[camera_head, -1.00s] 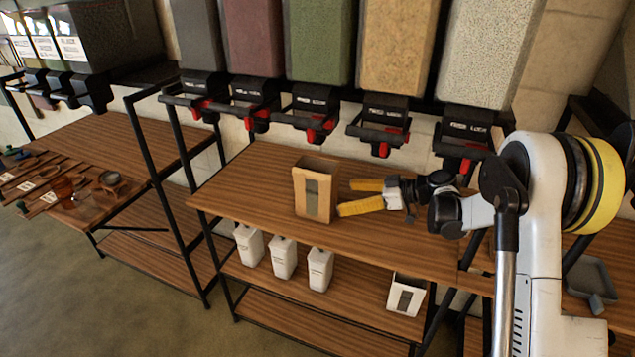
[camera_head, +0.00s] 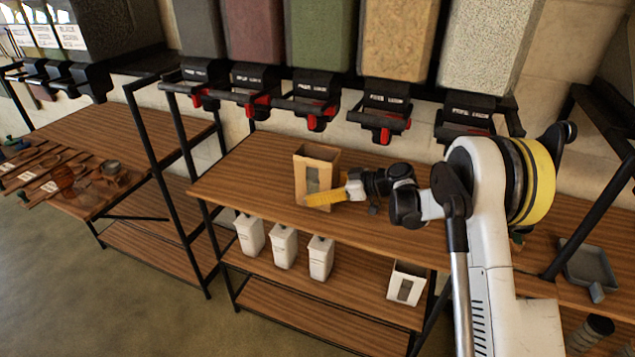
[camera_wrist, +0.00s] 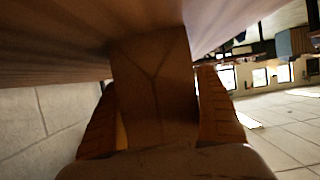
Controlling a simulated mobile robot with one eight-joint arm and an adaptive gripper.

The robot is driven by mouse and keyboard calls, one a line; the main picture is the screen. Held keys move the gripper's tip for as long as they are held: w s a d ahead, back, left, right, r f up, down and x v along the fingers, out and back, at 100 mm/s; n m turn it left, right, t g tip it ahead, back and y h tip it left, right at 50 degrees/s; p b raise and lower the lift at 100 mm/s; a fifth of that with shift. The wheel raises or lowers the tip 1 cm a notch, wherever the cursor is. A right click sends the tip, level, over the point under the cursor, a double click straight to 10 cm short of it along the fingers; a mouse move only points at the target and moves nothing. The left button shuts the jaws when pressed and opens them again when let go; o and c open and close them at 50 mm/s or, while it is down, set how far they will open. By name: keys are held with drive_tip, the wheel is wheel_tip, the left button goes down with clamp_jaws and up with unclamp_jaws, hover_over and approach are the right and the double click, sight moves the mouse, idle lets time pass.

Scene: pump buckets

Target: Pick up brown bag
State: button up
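The brown bag (camera_head: 316,167) stands upright on the wooden middle shelf, with a grey window on its front face. In the wrist view the bag (camera_wrist: 155,85) fills the middle, its folded side facing me. My gripper (camera_head: 328,196) reaches in from the right. One yellow finger crosses the bag's lower front; the other is mostly hidden behind the bag. In the wrist view my gripper (camera_wrist: 158,112) has one finger on each side of the bag. The fingers look open around it; whether either touches it is hard to tell.
Several dispensers with black and red handles (camera_head: 318,108) hang above the shelf (camera_head: 250,180). White containers (camera_head: 284,246) and a white bag with a dark window (camera_head: 406,284) stand on the shelf below. The shelf left of the brown bag is clear.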

drive_tip(key=c, duration=1.4)
